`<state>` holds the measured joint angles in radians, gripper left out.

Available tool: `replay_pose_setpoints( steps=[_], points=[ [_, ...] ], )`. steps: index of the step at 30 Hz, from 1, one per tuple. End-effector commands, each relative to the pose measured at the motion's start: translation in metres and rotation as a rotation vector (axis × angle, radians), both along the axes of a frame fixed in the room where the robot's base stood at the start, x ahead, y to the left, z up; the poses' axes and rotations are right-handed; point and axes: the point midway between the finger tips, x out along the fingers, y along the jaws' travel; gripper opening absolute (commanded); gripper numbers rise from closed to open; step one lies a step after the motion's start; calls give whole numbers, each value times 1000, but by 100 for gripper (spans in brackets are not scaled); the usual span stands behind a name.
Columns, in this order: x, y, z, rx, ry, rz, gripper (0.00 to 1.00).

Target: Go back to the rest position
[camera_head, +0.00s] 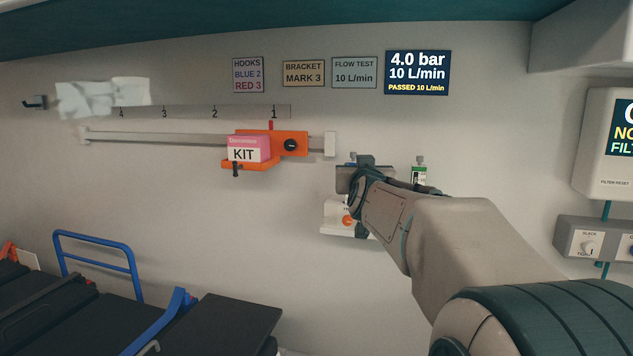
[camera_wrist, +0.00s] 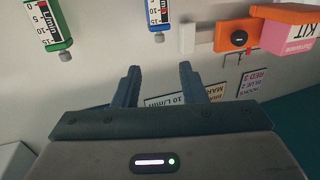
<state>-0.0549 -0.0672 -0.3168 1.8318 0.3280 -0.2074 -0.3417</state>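My arm reaches out from the lower right in the head view. My gripper (camera_head: 352,180) is in front of the wall, right of the rail's right end, partly covering a white device (camera_head: 333,218) with an orange knob. In the wrist view my gripper (camera_wrist: 158,70) has its two dark fingers apart with nothing between them. The gripper is open and empty.
A pink kit box (camera_head: 243,149) sits on an orange bracket (camera_head: 290,144) on the wall rail (camera_head: 165,138). A green-labelled flow tube (camera_head: 419,176) is close right of my gripper. A stretcher with blue rails (camera_head: 95,250) stands lower left.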

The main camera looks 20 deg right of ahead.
Motion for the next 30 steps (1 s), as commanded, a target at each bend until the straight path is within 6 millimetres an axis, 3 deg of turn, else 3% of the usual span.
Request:
replay_pose_setpoints(
  steps=[5,10,14,19,24,27,30],
  points=[
    [-4,7,-4,15,34,21,38],
    [-34,54,-40,103,251,139,38],
    [-89,103,-88,177,526,243,38],
    [-185,149,-145,229,894,307,38],
    [-268,166,-180,234,1171,293,38],
    [-296,167,-190,230,1261,275,38],
    [-308,167,-196,228,1302,265,38]
  ],
)
